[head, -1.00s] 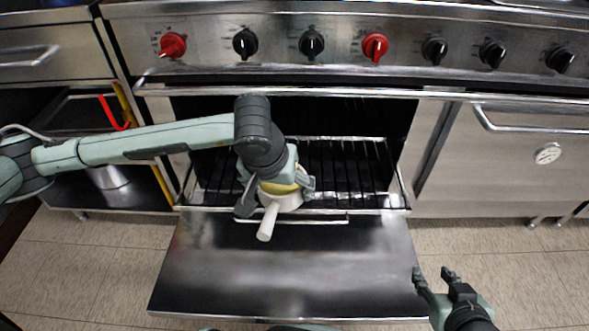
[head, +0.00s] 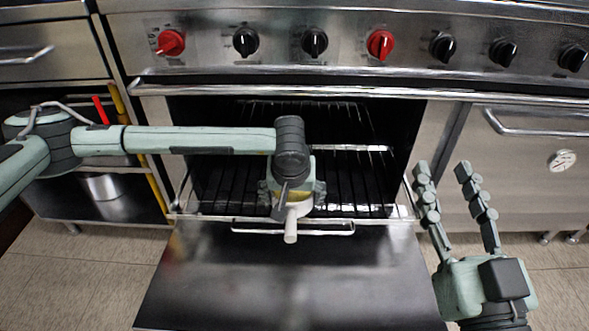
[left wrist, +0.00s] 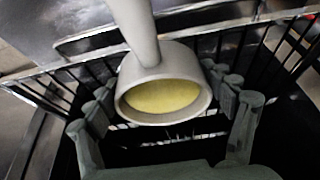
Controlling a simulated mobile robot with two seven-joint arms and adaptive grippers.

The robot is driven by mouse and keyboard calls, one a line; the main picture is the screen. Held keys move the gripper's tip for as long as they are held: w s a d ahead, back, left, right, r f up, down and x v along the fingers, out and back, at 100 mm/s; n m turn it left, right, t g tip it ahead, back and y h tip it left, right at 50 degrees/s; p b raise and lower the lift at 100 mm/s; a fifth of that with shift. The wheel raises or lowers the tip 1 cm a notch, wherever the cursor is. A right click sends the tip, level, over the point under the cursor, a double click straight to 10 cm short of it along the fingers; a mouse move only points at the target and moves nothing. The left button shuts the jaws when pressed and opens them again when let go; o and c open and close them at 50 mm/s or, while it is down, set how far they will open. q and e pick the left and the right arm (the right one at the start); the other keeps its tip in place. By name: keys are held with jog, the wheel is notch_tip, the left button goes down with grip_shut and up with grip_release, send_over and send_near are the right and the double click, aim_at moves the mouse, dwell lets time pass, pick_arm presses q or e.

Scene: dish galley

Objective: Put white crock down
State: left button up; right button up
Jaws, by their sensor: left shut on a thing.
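The white crock (head: 292,210) has a pale handle that points toward me and yellow contents. It is at the front of the oven rack (head: 232,185), inside the open oven mouth. In the left wrist view the crock (left wrist: 139,72) sits between the fingers, with the rack bars behind and below it. My left gripper (head: 291,190) is shut on the crock, its fingers on either side. Whether the crock's base touches the rack is hidden. My right gripper (head: 452,170) is open and empty, to the right of the lowered oven door.
The lowered oven door (head: 290,275) lies flat below the oven mouth. Knobs (head: 315,42) line the panel above. An open shelf with a metal pot (head: 102,187) is at the left. The rack behind the crock is bare.

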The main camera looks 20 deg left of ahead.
pick_arm(q)
jog(key=w+a, duration=0.1)
jog(key=w, duration=0.3)
jog(key=w+a, duration=0.1)
jog(key=w, duration=0.4)
jog(key=w+a, duration=0.1)
jog(key=w, duration=0.3)
jog(key=shift+w+a+b, duration=0.15)
jog(key=shift+a+b, duration=0.15)
jog(key=shift+a, duration=0.1)
notch_tip(320, 180, down, 3)
jog(key=shift+f, duration=0.15)
pick_arm(e)
jog(key=r+t, duration=0.1)
jog(key=s+r+t, duration=0.1)
jog(key=r, duration=0.1)
jog(key=shift+r+y, duration=0.2)
jog(key=shift+y, duration=0.2)
pick_arm(q)
jog(key=shift+f, duration=0.15)
jog(key=o, duration=1.2)
jog(key=shift+f+b, duration=0.1)
jog(key=shift+b, duration=0.2)
jog(key=shift+c, duration=0.2)
jog(key=o, duration=0.4)
